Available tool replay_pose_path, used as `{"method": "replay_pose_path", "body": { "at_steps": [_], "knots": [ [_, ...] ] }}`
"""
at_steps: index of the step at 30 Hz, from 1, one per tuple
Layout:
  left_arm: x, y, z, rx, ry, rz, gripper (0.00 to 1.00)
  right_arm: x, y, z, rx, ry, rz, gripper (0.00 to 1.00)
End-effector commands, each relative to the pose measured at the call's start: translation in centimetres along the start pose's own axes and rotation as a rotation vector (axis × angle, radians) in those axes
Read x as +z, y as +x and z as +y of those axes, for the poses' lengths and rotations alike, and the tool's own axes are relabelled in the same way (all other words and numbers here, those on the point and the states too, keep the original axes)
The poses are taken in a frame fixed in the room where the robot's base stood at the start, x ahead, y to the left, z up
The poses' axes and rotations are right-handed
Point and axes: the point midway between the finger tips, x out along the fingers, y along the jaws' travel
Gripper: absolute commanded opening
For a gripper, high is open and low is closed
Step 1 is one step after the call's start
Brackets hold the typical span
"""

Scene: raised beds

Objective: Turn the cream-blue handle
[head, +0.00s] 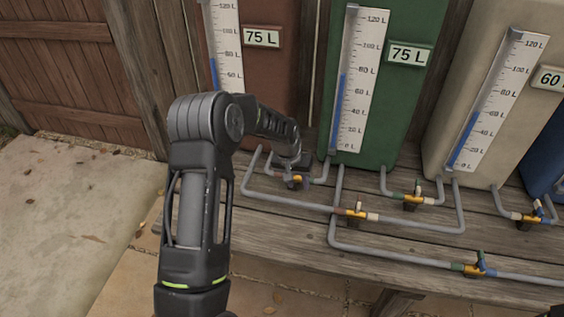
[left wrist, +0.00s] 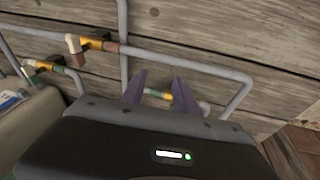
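The valve between the cream tank and the blue tank, with a cream end and a blue end, has the cream-blue handle (head: 537,207) on its yellow body, at the far right in the head view. My left gripper (head: 296,172) is far to its left, down at another valve (head: 297,181) between the red and green tanks. In the left wrist view the fingers of my left gripper (left wrist: 160,92) are spread apart, with the yellow part of that other valve (left wrist: 158,95) showing between them. Contact cannot be told. My right gripper is not seen.
A red-cream valve (head: 356,213), a green-cream valve (head: 413,200) and a green-blue valve (head: 475,269) sit on grey pipes over the wooden bench (head: 300,230). Behind stand the green tank (head: 405,85) and the cream tank (head: 520,120).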

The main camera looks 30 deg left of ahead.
Motion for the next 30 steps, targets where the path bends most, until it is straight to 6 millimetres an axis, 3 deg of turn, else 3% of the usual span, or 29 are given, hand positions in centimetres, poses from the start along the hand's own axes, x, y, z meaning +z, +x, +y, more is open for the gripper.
{"method": "replay_pose_path", "body": {
  "at_steps": [5,8,11,12,15,18,22,30],
  "knots": [
    [6.1,5.8,4.8,0.079,0.02,0.013,0.36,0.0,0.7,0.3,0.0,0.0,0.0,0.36],
    [11.6,8.9,8.0,0.127,0.027,0.004,0.36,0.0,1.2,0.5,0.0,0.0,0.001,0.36],
    [19.4,11.6,11.2,0.173,0.032,-0.03,0.36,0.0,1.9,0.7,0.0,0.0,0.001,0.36],
    [23.2,12.3,12.4,0.19,0.036,-0.055,0.36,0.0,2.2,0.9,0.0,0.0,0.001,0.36],
    [31.8,12.8,14.3,0.219,0.049,-0.123,0.36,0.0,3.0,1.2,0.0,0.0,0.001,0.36],
    [37.5,12.4,15.2,0.232,0.065,-0.184,0.36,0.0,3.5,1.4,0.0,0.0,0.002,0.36],
    [40.7,11.9,15.6,0.24,0.08,-0.23,0.36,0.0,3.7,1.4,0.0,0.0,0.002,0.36],
    [41.0,11.7,15.6,0.24,0.082,-0.236,0.36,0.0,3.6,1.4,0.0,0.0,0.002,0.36]
  ]
}}
